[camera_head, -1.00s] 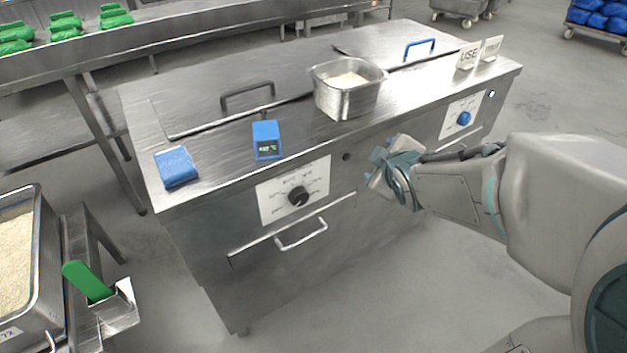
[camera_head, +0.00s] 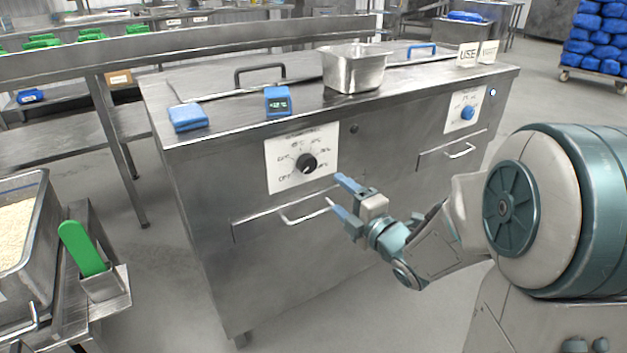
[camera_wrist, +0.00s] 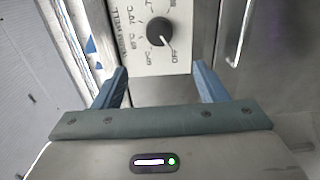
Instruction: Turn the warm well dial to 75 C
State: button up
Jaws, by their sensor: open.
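The warm well dial is a round black knob (camera_head: 306,163) on a white panel (camera_head: 284,181) with temperature marks, on the counter's front. In the wrist view the knob (camera_wrist: 160,33) sits ahead of my fingers, on the panel (camera_wrist: 142,66) headed "WARM WELL", with OFF and several temperatures in C.
A drawer handle (camera_head: 310,213) juts out below the panel, close to my gripper. A second panel with a blue knob (camera_head: 467,113) is at right.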

aim_at(310, 166)
jog(key=x, duration=0.6)
jog(key=b+x, duration=0.1)
jog(key=x, duration=0.5)
jog(key=shift+w+d+b, duration=0.15)
jog(key=shift+w+b, duration=0.15)
jog(key=shift+w, duration=0.25)
jog(key=c, duration=1)
